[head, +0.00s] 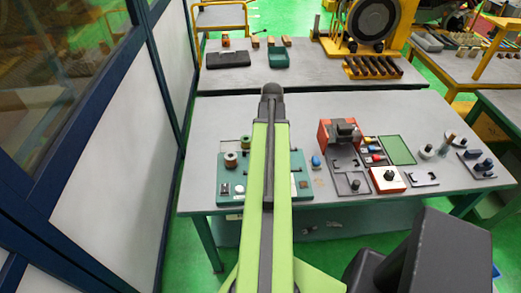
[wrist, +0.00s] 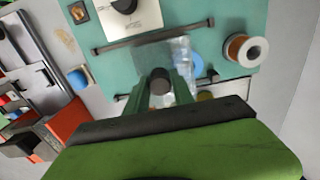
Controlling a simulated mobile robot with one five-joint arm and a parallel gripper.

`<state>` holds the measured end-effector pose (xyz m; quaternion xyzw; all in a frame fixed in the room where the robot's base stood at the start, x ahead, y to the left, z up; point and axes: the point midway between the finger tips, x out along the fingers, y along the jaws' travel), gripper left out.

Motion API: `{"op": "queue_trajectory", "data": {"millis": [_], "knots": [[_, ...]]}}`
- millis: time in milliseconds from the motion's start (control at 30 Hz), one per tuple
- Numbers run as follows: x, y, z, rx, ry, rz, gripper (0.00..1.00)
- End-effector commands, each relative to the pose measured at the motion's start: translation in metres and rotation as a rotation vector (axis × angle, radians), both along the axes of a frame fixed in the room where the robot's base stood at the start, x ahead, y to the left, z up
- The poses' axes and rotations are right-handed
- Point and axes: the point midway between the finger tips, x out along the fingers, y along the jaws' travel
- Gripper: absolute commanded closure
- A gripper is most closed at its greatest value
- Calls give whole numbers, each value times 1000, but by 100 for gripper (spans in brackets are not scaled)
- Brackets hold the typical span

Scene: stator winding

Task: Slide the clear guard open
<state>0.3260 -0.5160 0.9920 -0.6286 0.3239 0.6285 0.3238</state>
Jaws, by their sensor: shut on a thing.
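The clear guard (wrist: 150,57) shows in the wrist view as a see-through pane over the teal base plate (wrist: 228,18), beside a black rail (wrist: 153,37). A bright glare lies along its right part. My gripper (wrist: 160,90) is shut on a dark round knob (wrist: 160,75) at the near side of the pane. The fingers and my wrist hide part of the pane and the second rail. In the head view my arm covers the guard and the gripper; the base plate (head: 230,190) shows on both sides of it.
A copper wire spool (wrist: 245,49) stands right of the guard. A blue round part (wrist: 196,64) is close by the fingers. A white plate with a black knob (wrist: 125,8) sits beyond the rail. An orange-red fixture (head: 338,135) and small parts stand right of the base plate.

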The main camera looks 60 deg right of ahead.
Motion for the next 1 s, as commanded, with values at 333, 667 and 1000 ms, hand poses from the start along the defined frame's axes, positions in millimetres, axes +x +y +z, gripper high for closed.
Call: {"op": "queue_trajectory", "data": {"millis": [333,667,1000], "knots": [[-15,-10,0,0,0,-1,94],[-28,-20,0,0,0,-1,94],[-42,-30,0,0,0,-1,94]]}}
